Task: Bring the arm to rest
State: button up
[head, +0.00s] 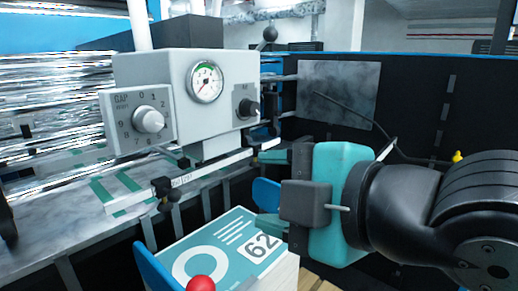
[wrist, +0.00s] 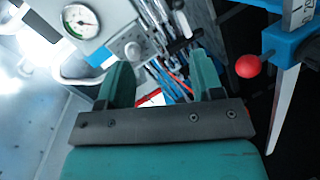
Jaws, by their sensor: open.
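My gripper (head: 266,192) is at the right of centre in the head view, at the end of my black arm coming in from the right. Its teal fingers point left and are spread apart. In the wrist view the two fingers of my gripper (wrist: 160,72) stand apart with nothing gripped between them. A grey control box (head: 190,85) with a round gauge (head: 206,82) and a GAP dial (head: 149,119) stands to the left of the fingers, apart from them. The gauge also shows in the wrist view (wrist: 81,21).
A white scale bar (head: 190,180) runs below the box. A stack printed "62" (head: 215,250) lies below my gripper, beside blue parts and a red ball (head: 201,284). The red ball (wrist: 249,66) also shows in the wrist view. Shiny rolls (head: 50,100) fill the left; a dark panel (head: 425,100) stands behind.

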jog(key=s+d+f+m+g+h, duration=0.3)
jog(key=d+f+m+g, duration=0.2)
jog(key=m, duration=0.3)
jog(key=s+d+f+m+g+h, duration=0.3)
jog(key=d+f+m+g, duration=0.2)
jog(key=d+m, duration=0.3)
jog(key=shift+s+d+f+g, duration=0.15)
jog(key=shift+s+f+g, duration=0.2)
jog(key=shift+f, duration=0.3)
